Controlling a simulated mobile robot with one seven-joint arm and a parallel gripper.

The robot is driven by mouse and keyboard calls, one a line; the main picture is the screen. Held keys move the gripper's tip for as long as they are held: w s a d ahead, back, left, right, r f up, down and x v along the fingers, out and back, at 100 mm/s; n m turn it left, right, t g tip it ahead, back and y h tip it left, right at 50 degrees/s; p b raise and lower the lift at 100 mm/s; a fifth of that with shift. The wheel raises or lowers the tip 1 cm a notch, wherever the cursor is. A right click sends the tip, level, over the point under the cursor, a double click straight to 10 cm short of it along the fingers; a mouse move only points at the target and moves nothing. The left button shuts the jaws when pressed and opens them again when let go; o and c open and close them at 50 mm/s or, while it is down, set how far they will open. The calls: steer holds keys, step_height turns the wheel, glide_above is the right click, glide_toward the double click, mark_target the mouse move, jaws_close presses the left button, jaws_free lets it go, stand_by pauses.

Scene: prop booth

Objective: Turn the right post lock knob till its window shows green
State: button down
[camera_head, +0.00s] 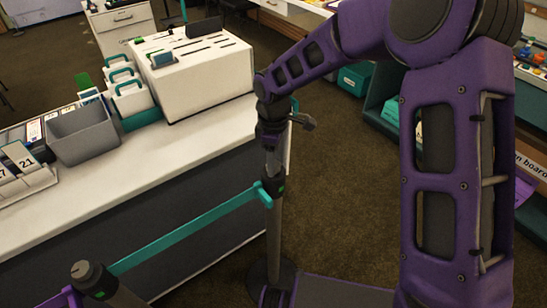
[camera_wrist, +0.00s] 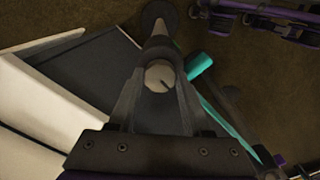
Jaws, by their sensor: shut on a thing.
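The right post (camera_head: 274,235) stands upright at the end of the teal belt (camera_head: 185,232). My gripper (camera_head: 272,158) reaches down onto its top from above. In the wrist view the round grey lock knob (camera_wrist: 158,77), with a dark line on its face, sits between my two fingers, which are shut on it. The fingers hide most of the knob in the head view. A small bright green window (camera_head: 281,189) shows on the post head, just below my fingers. The left post (camera_head: 90,277) has a similar knob and a green patch on its side.
A white counter (camera_head: 130,162) runs along the left, with a grey bin (camera_head: 82,136), number cards and a white box (camera_head: 197,75) on it. A teal bin (camera_head: 355,79) and shelves stand at the right. Brown carpet lies open behind the right post.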

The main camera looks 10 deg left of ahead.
steer(key=shift+n, duration=0.4)
steer(key=shift+c, duration=1.7)
jaws_free()
steer(key=shift+r, duration=0.1)
step_height(320, 180, up, 17)
steer(key=shift+r, duration=0.2)
